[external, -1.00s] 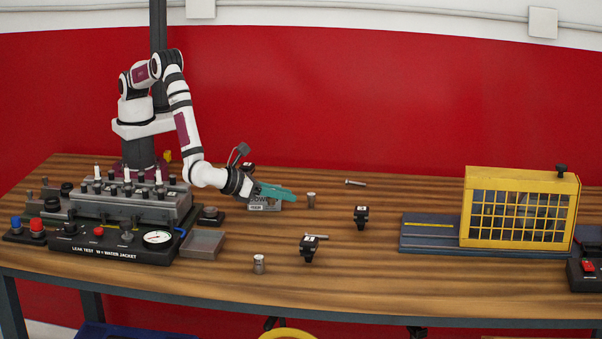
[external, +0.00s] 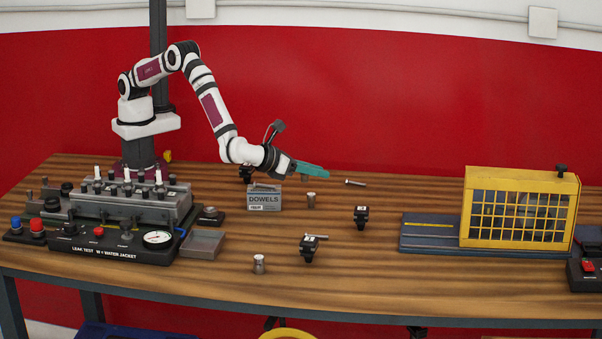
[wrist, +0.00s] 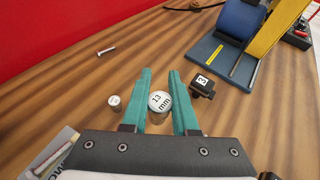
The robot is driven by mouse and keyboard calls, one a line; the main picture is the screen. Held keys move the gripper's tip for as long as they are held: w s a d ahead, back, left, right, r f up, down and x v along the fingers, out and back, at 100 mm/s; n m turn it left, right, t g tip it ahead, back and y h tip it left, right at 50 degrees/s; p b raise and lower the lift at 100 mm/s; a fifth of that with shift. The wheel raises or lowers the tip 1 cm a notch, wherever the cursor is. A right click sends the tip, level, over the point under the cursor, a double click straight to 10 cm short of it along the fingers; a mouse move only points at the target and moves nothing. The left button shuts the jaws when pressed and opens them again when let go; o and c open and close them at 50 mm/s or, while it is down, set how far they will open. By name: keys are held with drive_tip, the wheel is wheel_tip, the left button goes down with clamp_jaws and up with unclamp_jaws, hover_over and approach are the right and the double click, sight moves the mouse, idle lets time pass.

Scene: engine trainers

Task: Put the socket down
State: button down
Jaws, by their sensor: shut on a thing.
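My gripper (external: 312,170) has teal fingers and is raised above the table, to the right of and above the dowels box. In the wrist view my gripper (wrist: 160,100) is shut on a metal socket (wrist: 160,103) whose top face reads "13 mm". The socket sits upright between the fingers, clear of the table. In the external view it is mostly hidden by the fingers. A second, similar socket (external: 311,198) stands on the table below the gripper. It also shows left of the fingers in the wrist view (wrist: 114,102). Another socket (external: 259,263) stands near the front edge.
The dowels box (external: 264,201) stands left of the gripper. A bolt (external: 355,183) lies behind. Black clips (external: 361,214) stand on the table. The leak test unit (external: 120,235) and grey tray (external: 203,244) are left; a yellow guard (external: 520,171) is right. The centre-right table is clear.

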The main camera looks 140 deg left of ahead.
hover_over(344, 188)
wheel_tip(344, 188, down, 7)
drive_tip(key=shift+d+r, duration=0.1)
drive_tip(key=shift+d, duration=0.05)
wheel_tip(344, 188, down, 4)
drive_tip(key=shift+f, duration=0.1)
drive_tip(key=shift+f, duration=0.1)
drive_tip(key=c, duration=0.7)
unclamp_jaws()
